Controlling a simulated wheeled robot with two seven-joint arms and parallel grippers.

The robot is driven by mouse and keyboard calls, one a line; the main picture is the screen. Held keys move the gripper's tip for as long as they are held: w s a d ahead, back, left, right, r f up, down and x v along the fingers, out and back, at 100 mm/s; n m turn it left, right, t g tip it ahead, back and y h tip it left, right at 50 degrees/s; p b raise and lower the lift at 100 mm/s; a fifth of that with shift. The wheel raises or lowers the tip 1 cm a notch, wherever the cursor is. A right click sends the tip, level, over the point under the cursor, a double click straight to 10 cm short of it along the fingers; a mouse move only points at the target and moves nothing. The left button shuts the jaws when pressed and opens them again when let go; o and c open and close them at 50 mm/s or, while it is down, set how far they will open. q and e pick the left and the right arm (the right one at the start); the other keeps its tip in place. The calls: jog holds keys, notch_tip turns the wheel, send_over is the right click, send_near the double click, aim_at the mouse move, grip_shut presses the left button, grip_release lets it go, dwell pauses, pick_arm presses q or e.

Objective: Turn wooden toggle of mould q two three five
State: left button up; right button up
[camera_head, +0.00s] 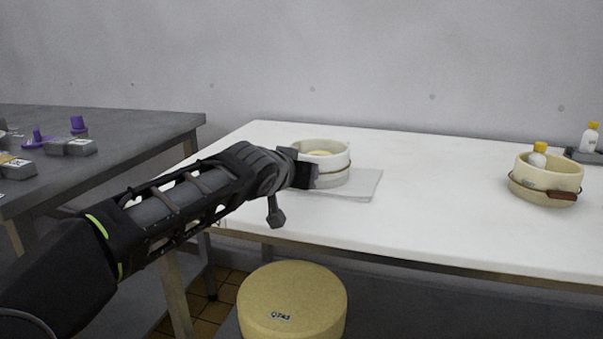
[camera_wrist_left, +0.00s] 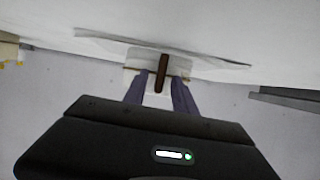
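A round cream mould (camera_head: 327,179) stands on a pale sheet on the white table. No label on it is readable. My left gripper (camera_head: 311,176) is at its near left side and hides the toggle there in the head view. In the left wrist view a dark brown wooden toggle (camera_wrist_left: 163,72) shows against the pale mould, between the two purple-grey fingers of my left gripper (camera_wrist_left: 159,77). The fingers are open with a gap on each side of the toggle. A second cream mould (camera_head: 536,180) with a brown wooden toggle (camera_head: 562,195) stands at the right. My right gripper is not in view.
A white bottle with a yellow cap (camera_head: 538,155) stands in or behind the right mould; another (camera_head: 590,138) is at the far right. A yellow round block with a label (camera_head: 292,300) is below the table front. A grey table (camera_head: 120,122) at left holds boxes. The table middle is clear.

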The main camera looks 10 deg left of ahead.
pick_arm(q)
jog(key=v, duration=0.7)
jog(key=shift+s+r+p, duration=0.15)
jog(key=shift+s+p, duration=0.15)
jog(key=shift+s, duration=0.05)
jog(key=shift+s, duration=0.1)
